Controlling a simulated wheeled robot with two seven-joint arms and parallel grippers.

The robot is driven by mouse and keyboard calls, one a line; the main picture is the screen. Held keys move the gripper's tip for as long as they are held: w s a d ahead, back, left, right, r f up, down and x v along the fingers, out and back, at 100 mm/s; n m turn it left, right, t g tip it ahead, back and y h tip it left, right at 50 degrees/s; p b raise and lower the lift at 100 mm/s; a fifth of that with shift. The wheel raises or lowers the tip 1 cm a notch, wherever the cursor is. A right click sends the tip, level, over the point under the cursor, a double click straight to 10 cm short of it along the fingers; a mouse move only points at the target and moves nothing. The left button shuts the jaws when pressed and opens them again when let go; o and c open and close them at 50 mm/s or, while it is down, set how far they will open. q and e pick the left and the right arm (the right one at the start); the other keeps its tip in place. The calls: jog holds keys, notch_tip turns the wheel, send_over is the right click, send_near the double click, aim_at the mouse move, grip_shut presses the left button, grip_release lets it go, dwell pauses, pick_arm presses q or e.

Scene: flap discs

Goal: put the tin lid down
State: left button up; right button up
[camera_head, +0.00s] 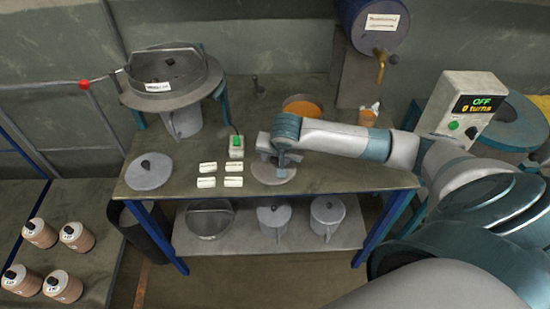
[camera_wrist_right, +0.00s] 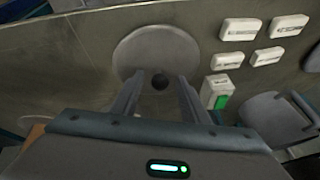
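In the right wrist view the lid (camera_wrist_right: 185,50) looks flat on the bench top. A second similar grey lid (camera_head: 149,174) with a dark knob lies at the bench's left end. My left gripper is out of view.
Several white blocks (camera_head: 207,182) and a green-button box (camera_head: 236,147) lie left of my right gripper. An orange-filled bowl (camera_head: 302,106) stands behind it. A grey drum-shaped device (camera_head: 170,85) stands back left.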

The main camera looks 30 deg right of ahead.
jog(key=shift+r, duration=0.1)
jog(key=b+v, duration=0.2)
jog(key=v, duration=1)
jog(key=shift+r, duration=0.1)
dwell(0.5)
